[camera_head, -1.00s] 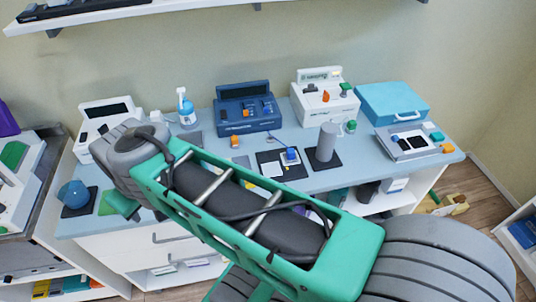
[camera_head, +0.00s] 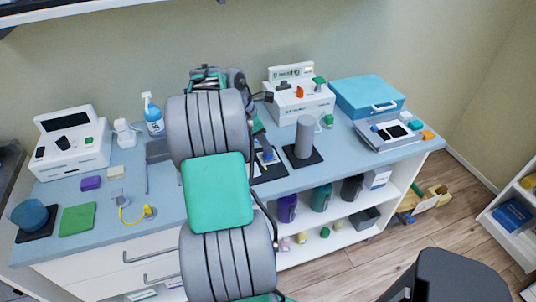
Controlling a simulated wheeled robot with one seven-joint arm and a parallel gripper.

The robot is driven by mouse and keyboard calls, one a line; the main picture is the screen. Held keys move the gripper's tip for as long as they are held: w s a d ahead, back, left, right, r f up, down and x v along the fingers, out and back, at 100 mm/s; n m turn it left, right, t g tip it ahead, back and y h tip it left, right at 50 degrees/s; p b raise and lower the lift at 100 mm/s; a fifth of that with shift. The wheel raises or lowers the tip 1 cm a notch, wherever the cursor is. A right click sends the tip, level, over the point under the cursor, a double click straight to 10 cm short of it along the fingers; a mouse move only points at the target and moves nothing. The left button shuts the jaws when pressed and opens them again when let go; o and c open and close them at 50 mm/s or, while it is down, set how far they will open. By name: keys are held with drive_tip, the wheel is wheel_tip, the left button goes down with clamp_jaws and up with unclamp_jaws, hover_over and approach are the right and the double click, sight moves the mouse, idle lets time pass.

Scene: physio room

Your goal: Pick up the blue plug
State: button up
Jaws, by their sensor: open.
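The blue plug (camera_head: 267,154) is a small blue piece standing on a dark mat (camera_head: 272,172) in the middle of the counter, partly hidden by my arm. A bit of yellow shows just below it. My gripper (camera_head: 258,128) is mostly hidden behind my arm; only a green part of it shows, just above and left of the plug in the picture. It is open. I see no contact with the plug, but the gap between them is unclear.
A grey cylinder (camera_head: 304,138) stands close right of the plug. A white device (camera_head: 300,103) is behind it, and a turquoise case (camera_head: 368,97) is at the right. A spray bottle (camera_head: 153,115), a purple block (camera_head: 90,183) and a green pad (camera_head: 77,219) are on the left.

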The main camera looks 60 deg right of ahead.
drive_tip(key=x, duration=0.4)
drive_tip(key=shift+f, duration=0.25)
drive_tip(key=shift+c, duration=0.3)
drive_tip(key=c, duration=1)
drive_tip(key=shift+r, duration=0.15)
